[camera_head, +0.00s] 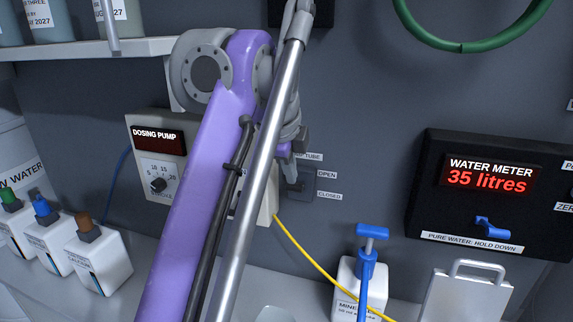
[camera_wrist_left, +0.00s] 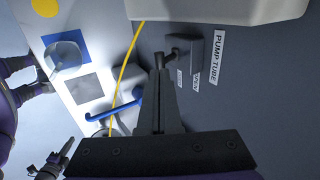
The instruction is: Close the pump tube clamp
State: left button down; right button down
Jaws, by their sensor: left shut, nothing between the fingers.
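The pump tube clamp (camera_head: 300,184) is a small dark fitting on the grey wall, right of the dosing pump. Labels reading OPEN and CLOSED are beside it. The pump tube label is partly hidden by my left arm in the head view. In the left wrist view the clamp (camera_wrist_left: 190,50) has a dark lever or stub just beyond my fingertips. Its exact setting is unclear. My left gripper (camera_head: 289,176) is shut and empty, close to the clamp. Its fingers (camera_wrist_left: 161,80) point at it in the wrist view; contact cannot be judged.
The dosing pump (camera_head: 151,152) is partly behind my left arm. The water meter (camera_head: 490,190) reads 35 litres at right. The wall between clamp and meter is clear.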

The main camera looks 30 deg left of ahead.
aim_at(295, 189)
pick_arm(q)
jog(key=shift+x, duration=1.3)
jog(key=shift+f+b, duration=0.1)
jog(key=shift+b, duration=0.2)
